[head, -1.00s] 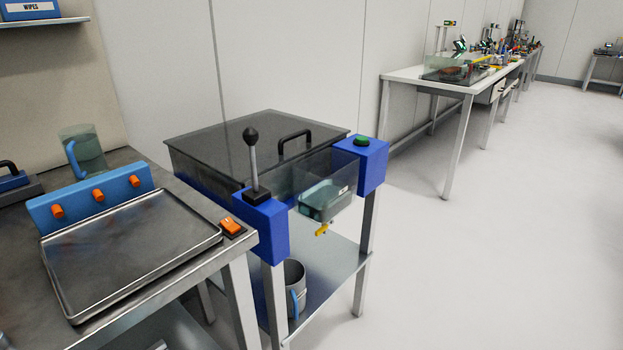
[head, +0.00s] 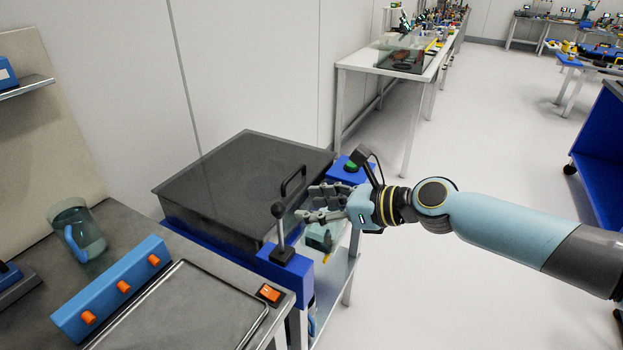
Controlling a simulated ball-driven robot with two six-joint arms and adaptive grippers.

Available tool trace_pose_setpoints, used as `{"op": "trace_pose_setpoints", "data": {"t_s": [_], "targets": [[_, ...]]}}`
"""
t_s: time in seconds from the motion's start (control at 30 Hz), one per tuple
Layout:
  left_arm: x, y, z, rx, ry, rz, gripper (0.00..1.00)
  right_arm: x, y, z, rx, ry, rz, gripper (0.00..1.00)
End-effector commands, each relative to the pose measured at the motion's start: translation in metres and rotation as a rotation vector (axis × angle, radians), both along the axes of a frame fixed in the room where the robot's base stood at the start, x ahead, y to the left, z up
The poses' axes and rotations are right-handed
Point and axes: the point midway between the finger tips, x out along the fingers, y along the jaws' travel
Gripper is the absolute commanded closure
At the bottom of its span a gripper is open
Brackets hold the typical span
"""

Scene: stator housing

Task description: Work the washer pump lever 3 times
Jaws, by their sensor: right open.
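The washer pump lever (head: 280,229) is a metal rod with a black ball knob, standing nearly upright on a blue block (head: 285,263) at the front left corner of the washer. The washer (head: 240,185) is a tank under a dark lid with a black handle. My right gripper (head: 308,204) is open and empty. Its fingers point left, a little to the right of the lever knob and apart from it in the picture. The hand covers part of the tank's front. My left gripper is not in view.
A green button (head: 351,167) sits on the washer's other blue block. A metal bench with an orange switch (head: 270,293), a blue knob panel (head: 112,290) and a clear jug (head: 77,231) stands at the left. The floor at right is open, with a blue cart (head: 605,150) beyond.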

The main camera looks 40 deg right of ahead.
Motion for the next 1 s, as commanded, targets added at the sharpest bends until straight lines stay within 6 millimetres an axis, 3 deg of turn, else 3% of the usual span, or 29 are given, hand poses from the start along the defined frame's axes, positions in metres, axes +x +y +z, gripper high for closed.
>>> {"op": "trace_pose_setpoints", "data": {"t_s": [0.3, 0.67, 1.0], "targets": [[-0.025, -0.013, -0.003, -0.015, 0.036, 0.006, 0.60, 0.009, 0.002, -0.003, -0.004, 0.000, -0.001, 0.55], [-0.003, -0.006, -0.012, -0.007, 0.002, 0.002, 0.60, 0.034, 0.013, -0.015, -0.004, 0.000, -0.002, 0.55], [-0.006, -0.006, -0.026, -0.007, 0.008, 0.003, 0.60, 0.057, 0.022, -0.025, -0.005, 0.000, 0.000, 0.55]]}}
